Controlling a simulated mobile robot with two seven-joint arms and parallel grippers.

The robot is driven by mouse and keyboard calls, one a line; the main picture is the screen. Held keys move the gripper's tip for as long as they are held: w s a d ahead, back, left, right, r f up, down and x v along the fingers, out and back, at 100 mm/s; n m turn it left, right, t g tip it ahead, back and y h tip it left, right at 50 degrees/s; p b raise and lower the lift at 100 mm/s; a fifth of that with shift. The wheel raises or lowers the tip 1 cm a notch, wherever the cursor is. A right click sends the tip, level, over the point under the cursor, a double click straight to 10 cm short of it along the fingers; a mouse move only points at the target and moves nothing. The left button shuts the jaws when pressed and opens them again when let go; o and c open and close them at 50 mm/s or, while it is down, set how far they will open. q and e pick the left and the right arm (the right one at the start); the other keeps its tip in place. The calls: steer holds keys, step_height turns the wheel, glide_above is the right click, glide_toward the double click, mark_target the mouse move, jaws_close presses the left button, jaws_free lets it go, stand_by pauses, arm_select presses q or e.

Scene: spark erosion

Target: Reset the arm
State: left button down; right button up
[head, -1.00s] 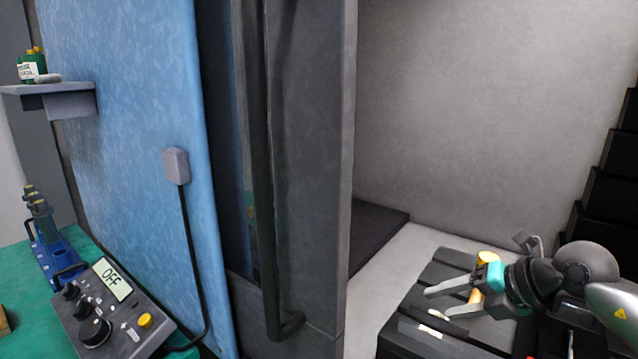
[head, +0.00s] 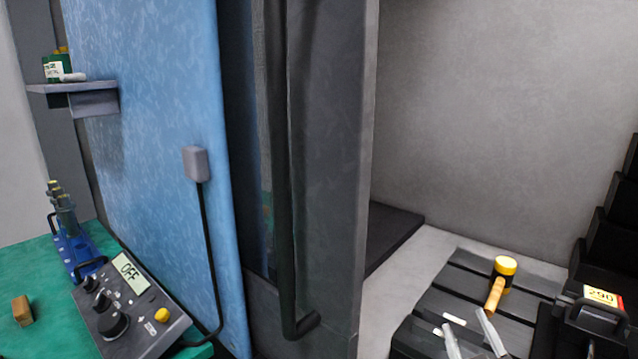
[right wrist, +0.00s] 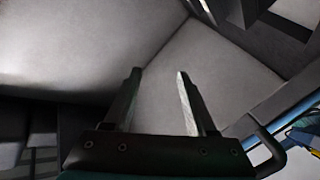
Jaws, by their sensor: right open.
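My right gripper (head: 472,334) shows at the lower right of the head view, only its two pale fingers in frame at the bottom edge. In the right wrist view its fingers (right wrist: 160,95) are spread apart with nothing between them, in front of bare grey surfaces. It is open and empty. Most of the right arm is out of the head view. My left gripper is not in view.
A yellow-headed mallet (head: 498,280) lies on the dark slotted table (head: 450,290) close to the right gripper. A dark block labelled 290 (head: 598,308) stands to its right. A control box reading OFF (head: 130,310) sits on the green bench (head: 30,265). A grey door with handle (head: 285,180) stands mid-view.

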steer(key=s+a+f+m+g+y, duration=0.1)
steer(key=s+a+f+m+g, duration=0.15)
steer(key=s+f+g, duration=0.65)
steer(key=s+a+f+m+g+y, duration=0.15)
steer(key=s+a+f+g, duration=0.3)
steer(key=s+f, duration=0.7)
steer(key=s+f+g, duration=0.1)
steer(key=s+f, duration=0.1)
steer(key=f, duration=0.9)
steer(key=s+f, duration=0.3)
steer(key=f, duration=0.8)
steer(key=s+d+f+n+g, duration=0.1)
steer(key=s+d+f, duration=0.2)
steer(key=s+f, duration=0.9)
steer(key=shift+s+b, duration=0.3)
steer(key=shift+s, duration=0.5)
steer(key=shift+g, duration=0.25)
